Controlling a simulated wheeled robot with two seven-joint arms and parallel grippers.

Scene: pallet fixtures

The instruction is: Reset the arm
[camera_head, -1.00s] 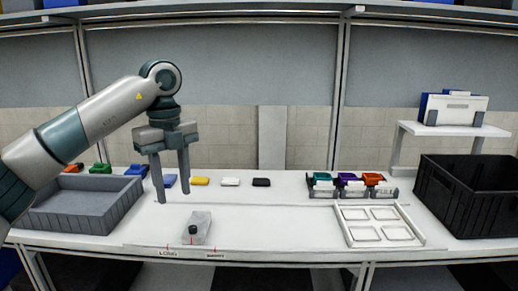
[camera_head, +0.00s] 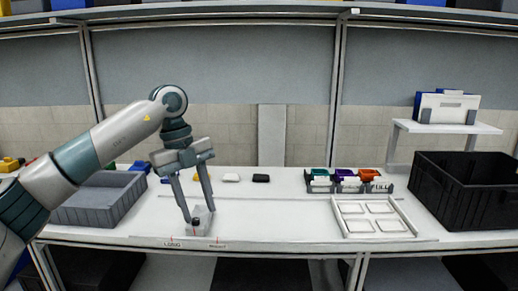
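My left gripper (camera_head: 199,216) comes in from the left and points down over the table (camera_head: 280,215). Nothing is seen held between the fingers. My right gripper is not in view.
A grey tray (camera_head: 98,211) stands behind my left arm. A white pallet with square recesses (camera_head: 342,222), a rack of coloured bins (camera_head: 344,187) and a black crate (camera_head: 453,221) are at right. White and black blocks (camera_head: 261,178) lie at the back. The table's middle is clear.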

